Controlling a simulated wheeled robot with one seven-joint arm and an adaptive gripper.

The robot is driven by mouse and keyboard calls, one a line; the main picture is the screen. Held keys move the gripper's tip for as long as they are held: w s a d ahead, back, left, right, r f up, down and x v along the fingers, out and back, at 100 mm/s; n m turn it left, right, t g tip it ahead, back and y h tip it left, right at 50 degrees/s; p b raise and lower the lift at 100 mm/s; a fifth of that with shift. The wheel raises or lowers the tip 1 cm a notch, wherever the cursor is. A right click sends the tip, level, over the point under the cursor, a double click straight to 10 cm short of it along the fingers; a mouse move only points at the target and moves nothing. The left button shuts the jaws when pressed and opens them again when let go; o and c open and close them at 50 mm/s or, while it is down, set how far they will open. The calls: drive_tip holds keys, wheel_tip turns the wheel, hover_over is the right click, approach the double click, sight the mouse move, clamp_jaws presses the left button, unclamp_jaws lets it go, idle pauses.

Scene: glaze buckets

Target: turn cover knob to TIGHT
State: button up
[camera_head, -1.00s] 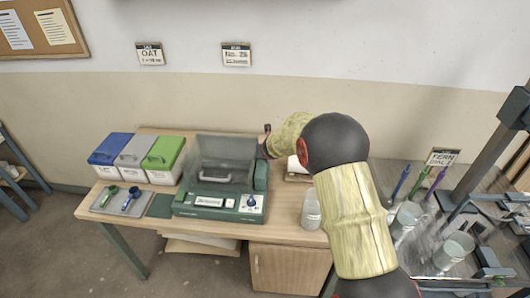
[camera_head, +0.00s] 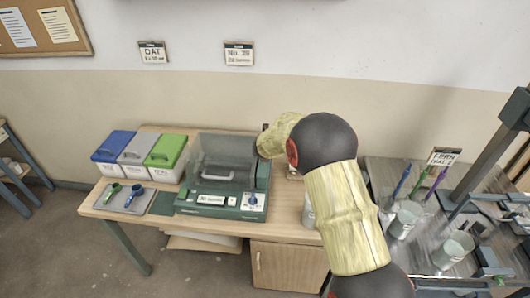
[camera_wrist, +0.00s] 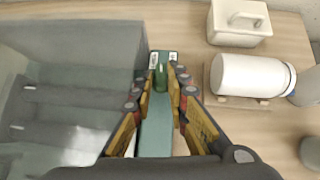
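The green machine (camera_head: 215,208) with a grey see-through cover (camera_head: 225,150) stands on the wooden bench in the head view. The cover also fills the left of the wrist view (camera_wrist: 65,95). In the wrist view, a small dark green knob (camera_wrist: 160,76) stands on the end of a green strip (camera_wrist: 156,135), with small pale labels beyond it. My gripper (camera_wrist: 161,74) has one finger on each side of the knob. The fingers look parted, with narrow gaps beside the knob; contact is not clear. In the head view my arm hides the gripper.
A white jar (camera_wrist: 248,75) lies on a wooden stand right of the fingers, with a white lidded box (camera_wrist: 240,22) beyond. In the head view, blue, grey and green lidded bins (camera_head: 167,152) stand left of the machine. A blue dial (camera_head: 253,200) is on its front.

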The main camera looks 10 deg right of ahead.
drive_tip(key=shift+o, duration=1.3)
drive_tip(key=shift+r, duration=0.2)
drive_tip(key=v, duration=0.7)
drive_tip(key=shift+s, duration=0.35)
drive_tip(key=shift+d, duration=0.1)
drive_tip(key=shift+o, duration=0.6)
